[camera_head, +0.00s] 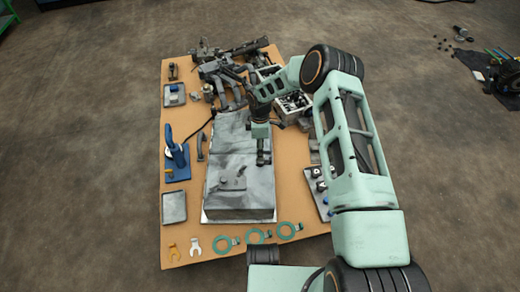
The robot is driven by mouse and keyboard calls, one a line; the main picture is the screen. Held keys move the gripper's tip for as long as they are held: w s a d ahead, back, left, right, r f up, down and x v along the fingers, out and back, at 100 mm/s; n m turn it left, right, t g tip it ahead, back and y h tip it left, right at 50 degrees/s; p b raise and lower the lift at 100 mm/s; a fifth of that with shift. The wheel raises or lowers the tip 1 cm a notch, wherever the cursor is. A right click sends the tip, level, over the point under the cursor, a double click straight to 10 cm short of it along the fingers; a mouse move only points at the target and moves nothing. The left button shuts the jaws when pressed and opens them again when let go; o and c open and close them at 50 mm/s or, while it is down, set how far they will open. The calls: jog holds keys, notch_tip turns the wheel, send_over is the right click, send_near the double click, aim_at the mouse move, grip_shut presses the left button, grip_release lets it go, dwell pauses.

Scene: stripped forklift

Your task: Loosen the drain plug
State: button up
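A large grey metal block (232,150), like a tank or housing, lies along the middle of a tan board (180,225). Small dark fittings (236,182) sit on its top towards the near end; I cannot tell whether one of them is the drain plug. My gripper (264,160) points down over the block's right edge, beyond and to the right of those fittings. It is too small to show whether its fingers are open or shut, or whether it touches the block.
A blue device (177,155) stands left of the block, and an empty grey tray (174,207) is nearer. Green rings (257,236) line the near edge. A tray of knobs (320,185) lies right, partly behind my arm. Dark machine parts (225,65) crowd the far end.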

notch_tip(320, 180, up, 11)
dwell(0.4)
jog(key=shift+o, duration=0.6)
jog(key=shift+d+r, duration=0.1)
